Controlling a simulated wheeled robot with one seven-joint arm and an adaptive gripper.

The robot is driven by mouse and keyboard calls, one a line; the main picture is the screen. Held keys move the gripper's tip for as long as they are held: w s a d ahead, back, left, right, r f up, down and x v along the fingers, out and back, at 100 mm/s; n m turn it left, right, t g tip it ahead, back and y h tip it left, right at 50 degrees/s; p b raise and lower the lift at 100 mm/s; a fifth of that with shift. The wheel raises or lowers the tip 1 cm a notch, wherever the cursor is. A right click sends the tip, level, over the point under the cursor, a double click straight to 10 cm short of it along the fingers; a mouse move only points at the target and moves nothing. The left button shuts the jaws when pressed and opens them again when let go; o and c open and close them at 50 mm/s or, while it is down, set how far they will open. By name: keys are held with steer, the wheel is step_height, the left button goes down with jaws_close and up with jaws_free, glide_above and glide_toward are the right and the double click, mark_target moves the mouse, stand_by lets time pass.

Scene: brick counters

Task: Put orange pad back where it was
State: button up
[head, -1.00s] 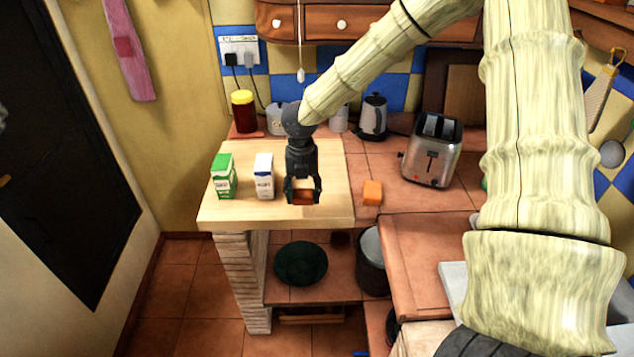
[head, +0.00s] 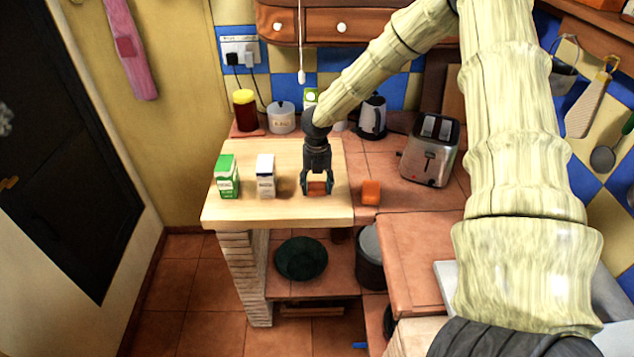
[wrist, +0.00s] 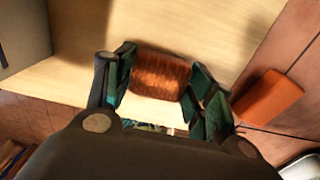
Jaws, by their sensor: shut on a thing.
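My gripper (head: 317,192) is over the right part of the pale wooden board (head: 290,212). It is shut on a ribbed orange-brown pad (head: 317,187), which shows between the fingers in the wrist view (wrist: 161,76). I cannot tell whether the pad touches the board. A second, brighter and smoother orange block (head: 371,192) stands on the tiled counter just right of the board, apart from the gripper. This block also shows at the right in the wrist view (wrist: 267,98).
A green-and-white carton (head: 227,177) and a white carton (head: 265,176) stand on the board, left of my gripper. A toaster (head: 431,150), a kettle (head: 372,117), a lidded pot (head: 281,117) and a yellow-lidded jar (head: 245,110) stand behind. Tiles around the orange block are clear.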

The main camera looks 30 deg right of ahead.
mark_target(317, 185)
steer(key=shift+f, duration=0.15)
steer(key=shift+f, duration=0.15)
steer(key=o, duration=1)
steer(key=shift+r, duration=0.2)
steer(key=shift+r+b, duration=1.35)
steer(key=shift+r, duration=4.65)
